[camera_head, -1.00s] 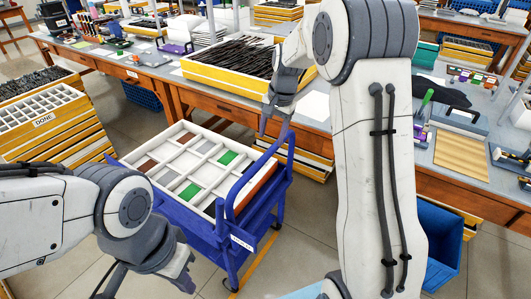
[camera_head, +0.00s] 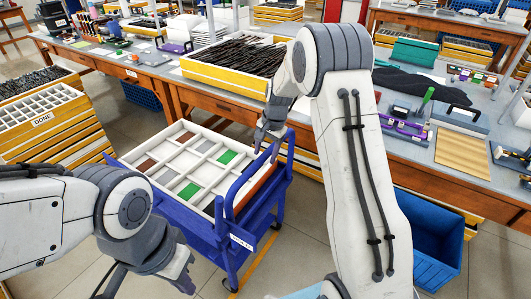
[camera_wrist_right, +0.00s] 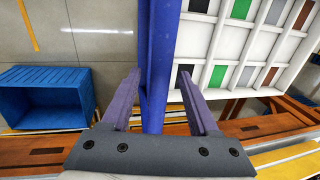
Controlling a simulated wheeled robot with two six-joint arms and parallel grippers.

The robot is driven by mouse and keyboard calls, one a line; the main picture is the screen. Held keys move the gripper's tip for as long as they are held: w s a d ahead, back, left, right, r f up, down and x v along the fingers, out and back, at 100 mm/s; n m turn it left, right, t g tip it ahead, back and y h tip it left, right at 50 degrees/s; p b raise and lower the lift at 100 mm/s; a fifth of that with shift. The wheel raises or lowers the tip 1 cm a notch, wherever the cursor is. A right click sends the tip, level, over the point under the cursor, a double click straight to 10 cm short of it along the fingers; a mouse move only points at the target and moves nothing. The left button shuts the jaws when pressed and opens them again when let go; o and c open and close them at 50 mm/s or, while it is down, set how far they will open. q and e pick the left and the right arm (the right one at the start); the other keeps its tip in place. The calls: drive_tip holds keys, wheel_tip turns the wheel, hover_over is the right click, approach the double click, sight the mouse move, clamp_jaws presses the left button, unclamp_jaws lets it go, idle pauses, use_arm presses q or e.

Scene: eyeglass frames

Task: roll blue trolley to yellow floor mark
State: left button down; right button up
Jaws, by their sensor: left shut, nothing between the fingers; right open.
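The blue trolley (camera_head: 232,255) stands on the floor at centre, carrying a white divided tray (camera_head: 165,142) with grey, brown and green inserts. Its raised blue handle (camera_head: 236,186) is on its right side. My right gripper (camera_head: 266,147) is at the far part of the handle. In the right wrist view, the open gripper (camera_wrist_right: 155,100) has the blue handle bar (camera_wrist_right: 160,60) between its fingers, not clamped. My left gripper (camera_head: 150,280) is shut and empty in front of the trolley, its tips partly hidden. A yellow floor mark (camera_head: 252,266) shows as a thin line beside the trolley's front right.
A wooden bench (camera_head: 225,108) with a yellow tray of dark frames runs behind the trolley. A blue bin (camera_head: 430,235) stands to the right. Stacked yellow trays (camera_head: 60,135) labelled DONE stand at left. Floor is open right of the trolley.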

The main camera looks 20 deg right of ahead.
clamp_jaws()
idle(1.4)
